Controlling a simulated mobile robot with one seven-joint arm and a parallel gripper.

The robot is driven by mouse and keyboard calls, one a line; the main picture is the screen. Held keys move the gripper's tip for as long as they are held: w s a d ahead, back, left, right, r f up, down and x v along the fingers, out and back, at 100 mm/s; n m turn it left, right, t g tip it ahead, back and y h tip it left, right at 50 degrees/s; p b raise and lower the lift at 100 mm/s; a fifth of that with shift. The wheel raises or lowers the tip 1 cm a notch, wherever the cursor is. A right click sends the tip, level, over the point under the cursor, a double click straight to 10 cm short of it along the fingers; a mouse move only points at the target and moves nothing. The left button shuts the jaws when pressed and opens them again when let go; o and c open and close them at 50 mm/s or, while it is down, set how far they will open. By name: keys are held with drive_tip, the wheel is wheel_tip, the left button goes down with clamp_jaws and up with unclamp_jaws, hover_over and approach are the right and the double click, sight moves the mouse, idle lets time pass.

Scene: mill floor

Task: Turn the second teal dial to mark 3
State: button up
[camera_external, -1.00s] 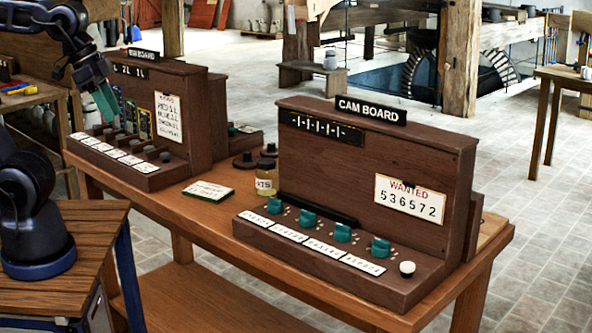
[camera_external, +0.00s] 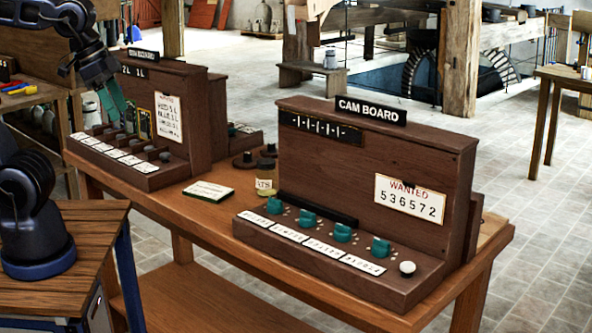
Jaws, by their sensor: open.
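The cam board (camera_external: 372,158) is a brown wooden panel with a sloped front ledge on the bench. Several teal dials sit in a row on the ledge, each behind a white label. Counting from the left, the second teal dial (camera_external: 308,218) stands between the first (camera_external: 274,205) and third (camera_external: 342,232). The marks around the dials are too small to read. My gripper (camera_external: 112,107), with teal fingers, is open and over the other board at the left, well away from the teal dials. Its fingertips hang near that board's dark knobs.
The other board (camera_external: 190,100) has a row of dark knobs and white labels. A jar (camera_external: 266,180) and a green-edged card (camera_external: 208,191) lie between the boards. A white knob (camera_external: 407,268) ends the cam board's row. The WANTED card (camera_external: 410,199) reads 536572.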

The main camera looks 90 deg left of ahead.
drive_tip(key=w+a+n+g, duration=0.1)
drive_tip(key=w+n, duration=0.1)
drive_tip(key=w, duration=1)
drive_tip(key=n+g, duration=0.3)
drive_tip(key=n, duration=0.4)
hover_over(308, 212)
wheel_tip(308, 212, down, 18)
drive_tip(key=f, duration=0.1)
wheel_tip(308, 212, down, 10)
drive_tip(key=shift+a, duration=0.1)
drive_tip(key=shift+c, duration=0.2)
drive_tip(key=c, duration=0.9)
